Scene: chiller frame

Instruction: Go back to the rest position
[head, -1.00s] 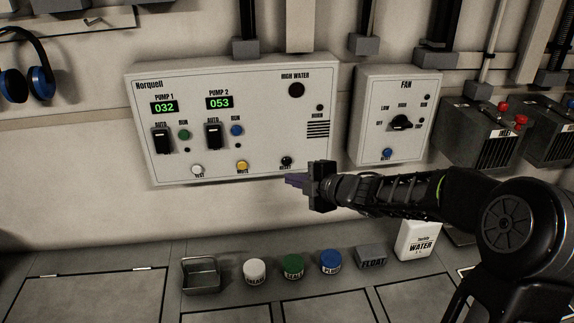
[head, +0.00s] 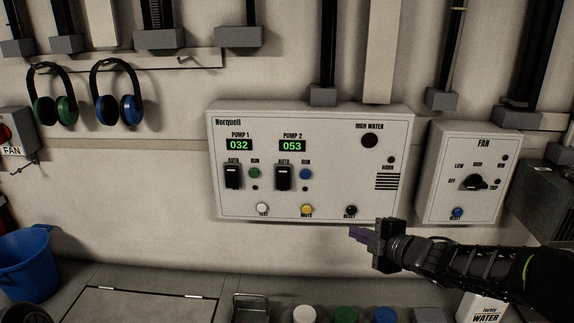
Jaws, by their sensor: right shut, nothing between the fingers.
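My right gripper (head: 362,235) is shut and empty. It is in front of the wall, just below the lower right edge of the Norquell pump panel (head: 330,118), near its black reset button (head: 351,210). I cannot tell the exact gap to the wall. The right arm comes in from the lower right. The panel shows 032 for pump 1 and 053 for pump 2, and its high water lamp (head: 369,140) is dark. My left gripper is not in view.
A fan panel (head: 428,205) hangs right of the pump panel. A metal tray (head: 237,306), a white jar (head: 304,315), a green jar (head: 346,314), a blue jar (head: 385,315) and a water carton (head: 481,306) stand below. A blue bucket (head: 25,265) is at left; headphones (head: 118,108) hang above.

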